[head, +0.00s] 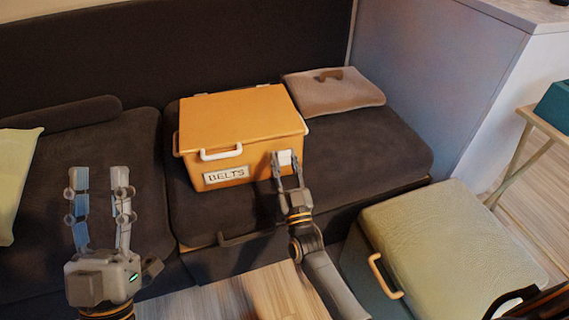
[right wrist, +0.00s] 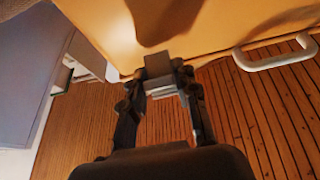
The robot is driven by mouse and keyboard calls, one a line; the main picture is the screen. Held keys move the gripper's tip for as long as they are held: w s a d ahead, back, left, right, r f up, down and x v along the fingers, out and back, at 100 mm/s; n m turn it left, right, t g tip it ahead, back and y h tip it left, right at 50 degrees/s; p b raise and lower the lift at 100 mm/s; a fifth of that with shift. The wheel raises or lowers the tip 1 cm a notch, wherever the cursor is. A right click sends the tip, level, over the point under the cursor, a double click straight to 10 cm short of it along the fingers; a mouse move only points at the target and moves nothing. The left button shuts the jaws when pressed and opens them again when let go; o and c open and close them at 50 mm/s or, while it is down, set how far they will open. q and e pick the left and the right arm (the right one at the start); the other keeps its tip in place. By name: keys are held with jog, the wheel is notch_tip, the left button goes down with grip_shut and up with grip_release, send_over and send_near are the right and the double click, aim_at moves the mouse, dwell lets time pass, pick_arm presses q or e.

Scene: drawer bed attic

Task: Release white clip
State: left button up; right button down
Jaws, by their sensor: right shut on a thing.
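A yellow-orange box (head: 224,158) labelled BELTS sits on the dark sofa seat with its lid down. A white clip (head: 285,157) is at the right end of its front, below the lid edge. The clip looks grey in the right wrist view (right wrist: 158,64). My right gripper (head: 285,163) is shut on the clip, with a finger on either side of it. The fingers partly hide the clip, so I cannot tell whether it is latched. My left gripper (head: 99,180) is open and empty, in front of the sofa's left part.
A white handle (head: 221,152) is on the box front, left of the clip. A brown folded item (head: 334,91) lies behind the box at right. A pale green cushioned ottoman (head: 450,240) stands at front right. A pale cushion (head: 18,170) is at far left.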

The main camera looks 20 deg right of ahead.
dwell(0.3)
jog(key=c, duration=1)
grip_release()
jog(key=shift+s+f, duration=0.1)
jog(key=v, duration=1.1)
jog(key=shift+s+f, duration=0.15)
jog(key=shift+s, duration=0.25)
